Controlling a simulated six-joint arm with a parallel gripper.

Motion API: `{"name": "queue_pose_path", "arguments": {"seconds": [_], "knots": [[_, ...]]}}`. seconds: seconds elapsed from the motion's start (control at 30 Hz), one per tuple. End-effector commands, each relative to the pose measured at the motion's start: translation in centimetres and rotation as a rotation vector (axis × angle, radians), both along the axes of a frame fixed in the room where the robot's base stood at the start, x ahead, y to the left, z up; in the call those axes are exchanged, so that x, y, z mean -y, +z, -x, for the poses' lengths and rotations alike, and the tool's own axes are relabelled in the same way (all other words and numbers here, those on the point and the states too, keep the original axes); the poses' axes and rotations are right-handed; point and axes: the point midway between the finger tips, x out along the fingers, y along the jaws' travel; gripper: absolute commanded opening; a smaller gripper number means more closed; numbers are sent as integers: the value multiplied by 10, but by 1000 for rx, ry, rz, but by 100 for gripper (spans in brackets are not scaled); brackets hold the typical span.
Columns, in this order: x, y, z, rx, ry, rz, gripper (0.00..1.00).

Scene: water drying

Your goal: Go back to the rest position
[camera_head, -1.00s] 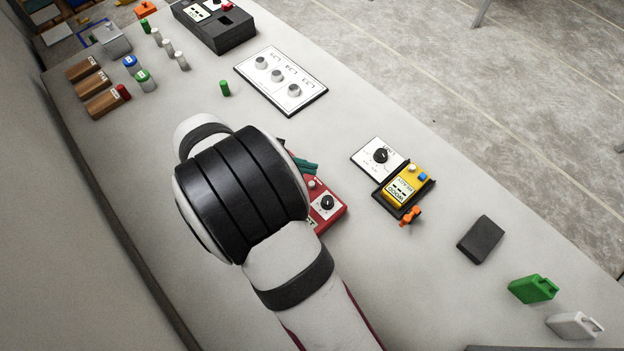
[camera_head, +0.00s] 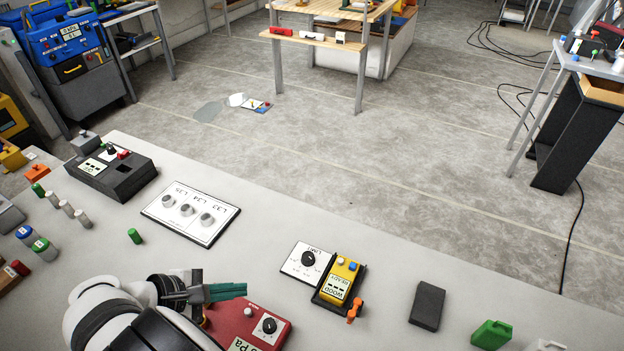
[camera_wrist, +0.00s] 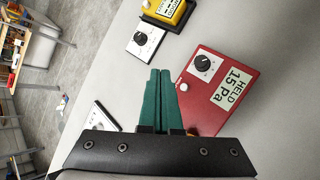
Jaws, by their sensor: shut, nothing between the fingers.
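My gripper (camera_head: 226,291) has green fingers and is at the lower left of the head view, over the near part of the white table (camera_head: 400,270). Its fingers also show in the wrist view (camera_wrist: 157,85), lying side by side and closed, with nothing between them. A red box (camera_head: 250,325) with a black dial is just beside and beneath the fingers. In the wrist view this red box (camera_wrist: 225,90) carries a label reading "HELD 15 Pa". Part of the box is hidden by my arm in the head view.
A yellow meter (camera_head: 341,278) with an orange clip and a white dial plate (camera_head: 307,262) stand right of the gripper. A three-knob panel (camera_head: 190,213), green peg (camera_head: 134,236) and black box (camera_head: 113,173) stand behind.

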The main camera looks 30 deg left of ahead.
Motion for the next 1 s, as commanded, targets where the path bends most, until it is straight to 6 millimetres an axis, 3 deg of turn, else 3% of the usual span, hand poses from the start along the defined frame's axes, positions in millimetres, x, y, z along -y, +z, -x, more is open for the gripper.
{"name": "queue_pose_path", "arguments": {"seconds": [0.07,0.13,0.17,0.23,0.33,0.4,0.43,0.5,0.63,1.0], "knots": [[20,11,-16,-18,-95,-31,0],[66,30,-40,-56,-294,-97,0],[93,40,-50,-75,-412,-138,0],[165,62,-60,-120,-731,-256,0],[266,87,-37,-159,-1256,-477,0],[310,95,-4,-165,-1599,-645,0],[322,96,10,-162,-1728,-714,0],[336,95,37,-150,-1975,-857,0],[340,91,62,-127,-2234,-1029,0],[339,90,67,-124,-2293,-1070,0]]}}
